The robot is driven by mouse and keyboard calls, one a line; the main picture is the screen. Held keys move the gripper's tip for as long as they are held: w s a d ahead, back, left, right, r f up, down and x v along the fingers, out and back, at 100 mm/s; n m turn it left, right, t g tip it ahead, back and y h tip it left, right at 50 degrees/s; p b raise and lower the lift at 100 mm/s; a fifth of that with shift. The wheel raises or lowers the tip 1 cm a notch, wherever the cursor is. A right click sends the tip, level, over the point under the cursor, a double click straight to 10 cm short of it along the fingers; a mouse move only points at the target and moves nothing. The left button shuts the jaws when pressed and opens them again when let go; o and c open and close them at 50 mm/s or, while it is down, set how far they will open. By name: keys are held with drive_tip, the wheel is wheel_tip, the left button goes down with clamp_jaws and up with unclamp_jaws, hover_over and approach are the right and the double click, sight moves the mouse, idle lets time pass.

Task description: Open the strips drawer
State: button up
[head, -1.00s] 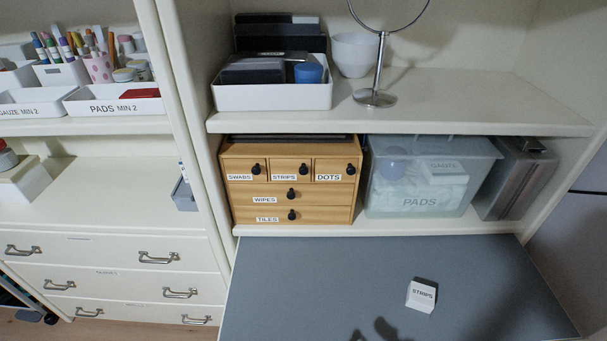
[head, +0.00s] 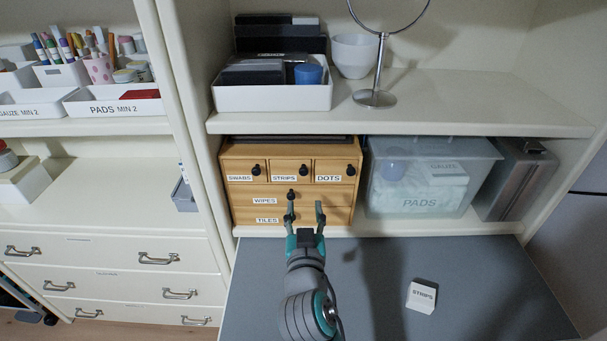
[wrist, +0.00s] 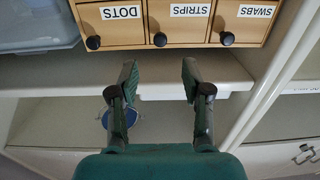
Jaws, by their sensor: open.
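The small wooden drawer unit (head: 230,205) stands on the shelf in the head view. Its strips drawer (head: 290,167) is the middle one of the top row, shut, with a dark round knob (head: 303,170). In the wrist view the picture is upside down, and the strips drawer (wrist: 180,27) with its knob (wrist: 160,40) is at the top. My gripper (head: 305,208) is open and empty, in front of the lower drawers and below the strips knob. The wrist view shows its two fingers (wrist: 160,80) spread apart, with the knob beyond them.
A clear PADS bin (head: 420,185) stands right of the drawer unit. A white box labelled STRIPS (head: 422,296) lies on the grey surface (head: 480,270). The upper shelf (head: 450,100) overhangs the unit. The swabs (head: 243,170) and dots (head: 333,170) drawers flank the strips drawer.

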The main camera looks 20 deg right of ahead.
sight(303, 173)
drive_tip(key=x, duration=0.3)
drive_tip(key=r+x, duration=0.1)
drive_tip(key=x, duration=0.7)
drive_tip(key=shift+w+r, duration=0.2)
clamp_jaws()
